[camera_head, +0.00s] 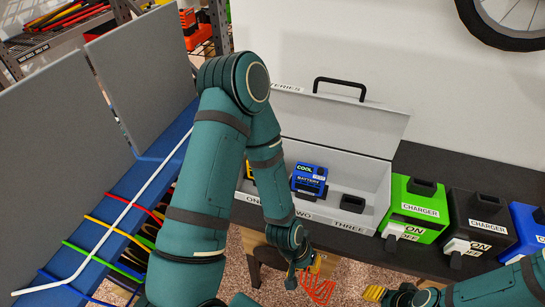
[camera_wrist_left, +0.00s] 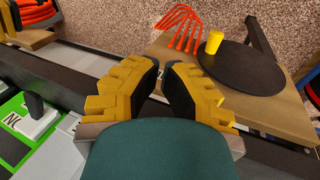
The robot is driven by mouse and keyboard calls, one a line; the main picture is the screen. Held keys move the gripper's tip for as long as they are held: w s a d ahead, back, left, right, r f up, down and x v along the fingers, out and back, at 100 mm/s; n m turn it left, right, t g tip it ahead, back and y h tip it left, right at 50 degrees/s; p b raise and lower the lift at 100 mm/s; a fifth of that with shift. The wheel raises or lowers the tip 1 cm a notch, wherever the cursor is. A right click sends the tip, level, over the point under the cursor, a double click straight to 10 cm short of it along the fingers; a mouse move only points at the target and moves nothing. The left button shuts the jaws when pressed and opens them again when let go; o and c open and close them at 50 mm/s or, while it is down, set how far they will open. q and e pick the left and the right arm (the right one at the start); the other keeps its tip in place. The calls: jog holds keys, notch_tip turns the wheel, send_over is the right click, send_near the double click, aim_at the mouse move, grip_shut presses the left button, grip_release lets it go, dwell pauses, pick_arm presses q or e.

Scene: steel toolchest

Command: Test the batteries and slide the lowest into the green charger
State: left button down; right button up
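An open grey case (camera_head: 372,232) has slots marked ONE, TWO and THREE. A blue battery (camera_head: 308,178) stands in slot two. A yellow item (camera_head: 249,171), probably a battery, shows at slot one, mostly hidden behind my arm. Slot three shows only a dark socket (camera_head: 353,203). The green charger (camera_head: 412,207) stands right of the case with no battery on it; its edge shows in the left wrist view (camera_wrist_left: 30,122). My left gripper (camera_head: 300,280) is in front of the case, its fingers (camera_wrist_left: 162,72) slightly apart with nothing between. My right gripper (camera_head: 375,293) is low; its opening is unclear.
A black charger (camera_head: 482,208) and a blue charger (camera_head: 530,226) stand farther right on the dark counter. A red pronged item (camera_wrist_left: 185,25), a yellow cylinder (camera_wrist_left: 214,42) and a dark disc (camera_wrist_left: 240,68) are on or by a wooden surface. A blue rack (camera_head: 150,190) stands left.

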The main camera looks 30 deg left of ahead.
pick_arm(q)
jog(key=w+a+r+n+t+y+p, duration=0.2)
jog(key=w+a+r+n, duration=0.2)
jog(key=r, duration=0.5)
jog(key=w+a+r+n+t+y+p, duration=0.2)
jog(key=w+a+r+n+y, duration=0.1)
jog(key=w+a+r, duration=0.4)
jog(key=w+a+r+n+t+y+p, duration=0.2)
jog(key=w+a+r+n, duration=0.3)
jog(key=a+r, duration=0.5)
notch_tip(320, 180, up, 3)
jog(key=shift+w+a+f+y+p, duration=0.15)
jog(key=shift+w+a+y+p, duration=0.25)
jog(key=shift+w, duration=0.45)
jog(key=shift+d+f, duration=0.1)
jog(key=shift+f, duration=0.05)
notch_tip(320, 180, down, 8)
jog(key=b, duration=0.7)
jog(key=shift+b, duration=0.3)
jog(key=shift+f+b, duration=0.35)
jog(key=shift+r, duration=0.1)
